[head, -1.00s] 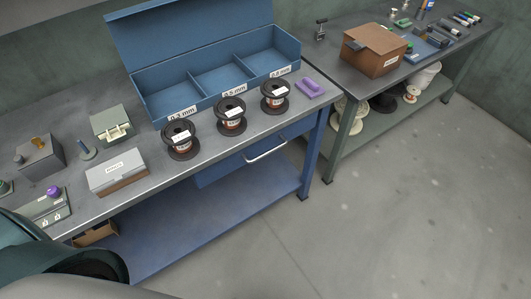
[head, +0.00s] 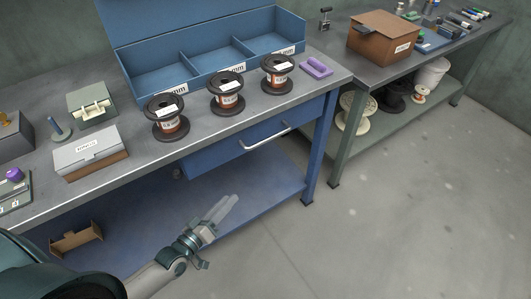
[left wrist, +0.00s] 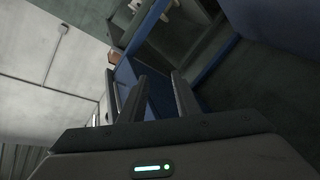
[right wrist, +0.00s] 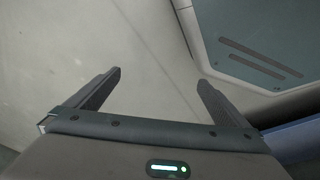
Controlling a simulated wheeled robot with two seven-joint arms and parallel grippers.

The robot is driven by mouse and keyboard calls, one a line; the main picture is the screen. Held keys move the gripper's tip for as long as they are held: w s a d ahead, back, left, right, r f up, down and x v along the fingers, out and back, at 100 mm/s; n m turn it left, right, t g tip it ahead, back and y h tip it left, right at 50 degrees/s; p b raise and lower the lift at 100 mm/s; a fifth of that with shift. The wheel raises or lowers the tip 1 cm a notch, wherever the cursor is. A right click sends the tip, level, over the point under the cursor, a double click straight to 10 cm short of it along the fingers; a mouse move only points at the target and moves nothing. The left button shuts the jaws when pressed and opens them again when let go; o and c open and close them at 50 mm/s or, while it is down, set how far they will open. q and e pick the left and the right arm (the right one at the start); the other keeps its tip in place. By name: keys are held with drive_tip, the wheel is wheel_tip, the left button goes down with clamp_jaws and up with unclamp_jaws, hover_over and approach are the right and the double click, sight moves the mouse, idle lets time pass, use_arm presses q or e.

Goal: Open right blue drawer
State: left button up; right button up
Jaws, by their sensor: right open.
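The blue drawer (head: 222,153) sits under the top of the near workbench, with a light bar handle (head: 265,137) across its front. It looks closed. My left gripper (head: 229,205) is below and in front of the drawer, apart from the handle, its fingers pointing up and right. In the left wrist view my left gripper (left wrist: 160,83) shows two fingers with a gap between them and nothing held. My right gripper (right wrist: 159,76) shows only in the right wrist view, open and empty above pale floor. The handle is not clear in either wrist view.
Three copper spools (head: 227,95) stand along the bench's front edge, before a blue bin (head: 205,60) with compartments. A purple block (head: 316,67) lies right of them. A blue lower shelf (head: 240,190) runs under the drawer. The floor (head: 410,210) on the right is clear.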

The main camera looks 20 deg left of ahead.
sight(266, 140)
use_arm(q)
wheel_tip(266, 140, up, 12)
drive_tip(key=d+n+t+h+b, duration=0.2)
drive_tip(key=t, duration=0.1)
drive_tip(key=shift+d+f+b, duration=0.2)
drive_tip(key=shift+b, duration=0.1)
use_arm(e)
drive_tip(key=r, duration=0.1)
drive_tip(key=w+r, duration=0.1)
drive_tip(key=r, duration=0.2)
drive_tip(key=shift+w+a+r, duration=0.1)
drive_tip(key=shift+w+r, duration=0.1)
drive_tip(key=shift+w, duration=0.05)
use_arm(q)
drive_tip(key=shift+w, duration=0.2)
drive_tip(key=p+x, duration=0.1)
drive_tip(key=x, duration=1.4)
drive_tip(key=shift+w+d+p, duration=0.15)
drive_tip(key=shift+w+p, duration=0.15)
drive_tip(key=shift+p, duration=0.05)
drive_tip(key=shift+w+d+r, duration=0.15)
drive_tip(key=shift+w+d, duration=0.05)
drive_tip(key=shift+w, duration=0.5)
use_arm(e)
drive_tip(key=x, duration=0.4)
drive_tip(key=shift+s+f, duration=0.2)
drive_tip(key=shift+f, duration=0.25)
